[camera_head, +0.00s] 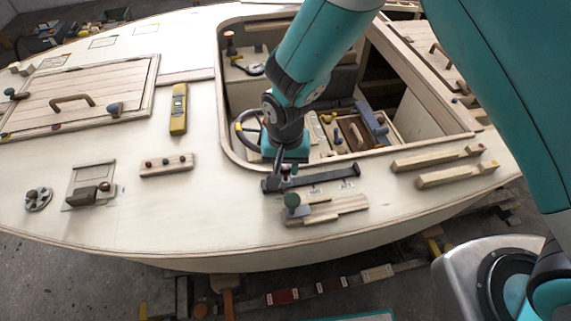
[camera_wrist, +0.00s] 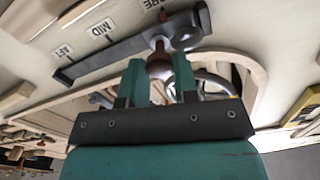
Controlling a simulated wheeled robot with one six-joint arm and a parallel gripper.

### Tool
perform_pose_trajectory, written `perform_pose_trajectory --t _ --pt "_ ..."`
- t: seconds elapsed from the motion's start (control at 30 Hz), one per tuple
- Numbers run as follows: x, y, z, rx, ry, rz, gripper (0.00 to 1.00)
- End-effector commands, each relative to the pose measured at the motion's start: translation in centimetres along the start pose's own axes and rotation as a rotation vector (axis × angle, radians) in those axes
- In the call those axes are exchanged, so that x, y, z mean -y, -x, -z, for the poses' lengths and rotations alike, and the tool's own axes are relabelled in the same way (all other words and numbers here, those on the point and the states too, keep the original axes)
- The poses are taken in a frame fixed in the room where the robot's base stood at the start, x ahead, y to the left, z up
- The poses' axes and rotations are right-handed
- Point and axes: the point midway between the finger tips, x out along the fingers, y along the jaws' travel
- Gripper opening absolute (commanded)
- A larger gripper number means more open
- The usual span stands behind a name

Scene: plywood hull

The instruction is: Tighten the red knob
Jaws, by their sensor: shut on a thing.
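The red knob (camera_wrist: 159,66) shows brownish red in the wrist view, between the two teal fingers of my gripper (camera_wrist: 159,60). My gripper is shut on it. The knob sits by the end of a dark metal bar (camera_wrist: 105,55) that runs along labels, of which AFT and MID are readable. In the head view my gripper (camera_head: 287,166) points down at the left end of the same dark bar (camera_head: 330,177), on the deck beside the cockpit opening. The knob is mostly hidden there by my gripper. I cannot tell how tight the knob is.
Two wooden rails (camera_head: 438,160) are to the right. A yellow level (camera_head: 179,109) and a small pegged block (camera_head: 167,164) lie left. The cockpit's raised rim (camera_head: 222,130) stands close behind.

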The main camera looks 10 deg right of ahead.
Motion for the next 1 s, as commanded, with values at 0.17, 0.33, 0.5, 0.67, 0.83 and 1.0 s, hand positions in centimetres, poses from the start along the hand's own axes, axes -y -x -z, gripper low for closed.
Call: perform_pose_trajectory --t 0.17,0.33,0.5,0.67,0.83,1.0 --pt "0.09 0.22 0.18 -0.005 -0.155 0.004 0.04" --pt "0.08 0.24 0.19 -0.005 -0.278 0.004 0.04" --pt "0.08 0.26 0.2 -0.005 -0.368 0.005 0.04" --pt "0.08 0.29 0.21 -0.005 -0.421 0.005 0.04" --pt "0.08 0.31 0.22 -0.006 -0.447 0.005 0.04" --pt "0.09 0.33 0.24 -0.006 -0.453 0.006 0.04"
